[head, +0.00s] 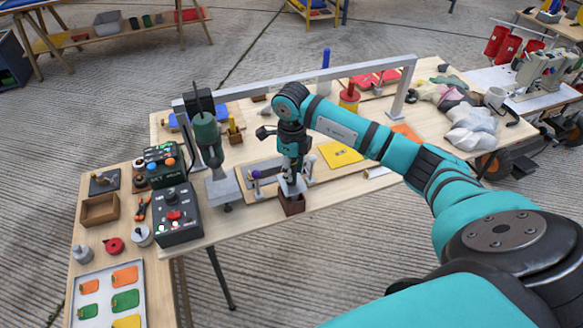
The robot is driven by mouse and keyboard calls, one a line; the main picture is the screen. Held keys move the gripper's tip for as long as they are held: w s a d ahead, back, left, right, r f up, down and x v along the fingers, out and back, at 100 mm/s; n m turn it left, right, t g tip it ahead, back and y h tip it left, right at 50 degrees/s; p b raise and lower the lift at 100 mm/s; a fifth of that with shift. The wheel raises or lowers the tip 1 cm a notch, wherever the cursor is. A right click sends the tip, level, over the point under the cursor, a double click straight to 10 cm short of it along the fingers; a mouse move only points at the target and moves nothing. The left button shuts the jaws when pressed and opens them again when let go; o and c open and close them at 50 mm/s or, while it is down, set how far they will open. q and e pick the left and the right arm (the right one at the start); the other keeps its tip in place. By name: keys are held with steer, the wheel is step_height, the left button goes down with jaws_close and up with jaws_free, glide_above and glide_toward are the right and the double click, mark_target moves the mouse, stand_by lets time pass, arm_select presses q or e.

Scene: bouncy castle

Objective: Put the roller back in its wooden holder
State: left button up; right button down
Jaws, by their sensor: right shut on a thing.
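My right gripper (292,184) points down at the front edge of the long table, shut on what appears to be the roller. The roller is mostly hidden by the fingers, and I cannot make out its shape. A small dark red-brown wooden holder (292,205) stands directly below the fingertips at the table's edge. I cannot tell whether the roller is inside the holder or just above it. My left gripper is not in view.
A wooden board (262,188) with small upright posts lies around the gripper. A grey-green press (207,135) and a black control box (176,217) stand to the left. A yellow sheet (340,154) lies to the right. A grey metal frame (300,77) spans the table behind.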

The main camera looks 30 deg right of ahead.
steer(key=shift+f, duration=0.2)
stand_by(0.4)
steer(key=shift+f+b, duration=0.95)
steer(key=shift+f, duration=0.1)
steer(key=shift+f, duration=0.15)
steer(key=shift+f+b, duration=0.65)
steer(key=shift+b, duration=0.05)
steer(key=c, duration=1)
jaws_free()
steer(key=shift+o, duration=0.6)
steer(key=o, duration=0.6)
steer(key=shift+c, duration=0.2)
